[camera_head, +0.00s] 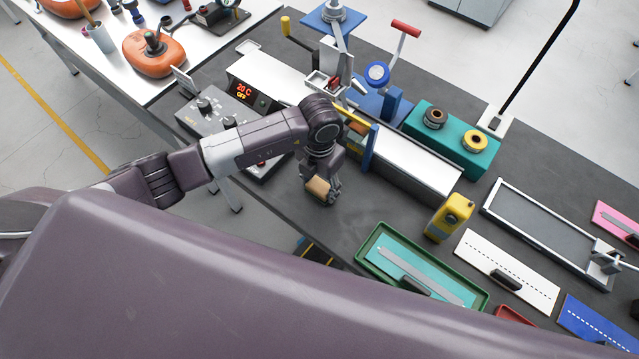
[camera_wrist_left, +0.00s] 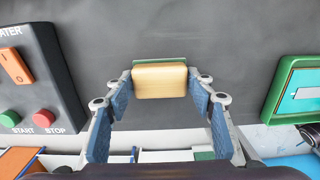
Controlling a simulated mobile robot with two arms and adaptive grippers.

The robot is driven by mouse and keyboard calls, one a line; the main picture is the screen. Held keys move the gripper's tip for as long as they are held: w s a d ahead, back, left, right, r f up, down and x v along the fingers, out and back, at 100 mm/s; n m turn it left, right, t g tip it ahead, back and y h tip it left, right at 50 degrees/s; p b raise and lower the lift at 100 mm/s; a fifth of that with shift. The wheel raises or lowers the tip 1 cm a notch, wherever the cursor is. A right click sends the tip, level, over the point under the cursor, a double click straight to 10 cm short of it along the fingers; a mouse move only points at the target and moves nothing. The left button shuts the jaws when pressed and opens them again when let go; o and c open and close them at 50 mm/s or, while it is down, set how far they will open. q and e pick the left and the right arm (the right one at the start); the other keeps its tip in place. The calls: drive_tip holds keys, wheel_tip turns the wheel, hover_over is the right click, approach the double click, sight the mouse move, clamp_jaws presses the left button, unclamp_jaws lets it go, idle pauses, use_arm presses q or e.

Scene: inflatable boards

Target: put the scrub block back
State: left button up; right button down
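The scrub block (camera_head: 318,187) is a small tan block, seen low over the dark bench top between the fingers of my left gripper (camera_head: 321,191). In the left wrist view the block (camera_wrist_left: 160,80) sits between the blue-padded fingertips (camera_wrist_left: 161,86), which appear to touch its two sides. A thin green layer shows at its far edge. I cannot tell whether it touches the bench or hangs just above it. My right gripper is not in view.
A heater control box (camera_head: 228,123) stands left of my left gripper, and a long white machine (camera_head: 413,166) stands behind it to the right. Bare bench (camera_head: 345,225) lies in front of the gripper.

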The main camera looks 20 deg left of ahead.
sight(319, 186)
use_arm(q)
drive_tip(key=shift+o, duration=1.4)
drive_tip(key=shift+r, duration=0.15)
wheel_tip(319, 186, up, 12)
drive_tip(key=b, duration=0.3)
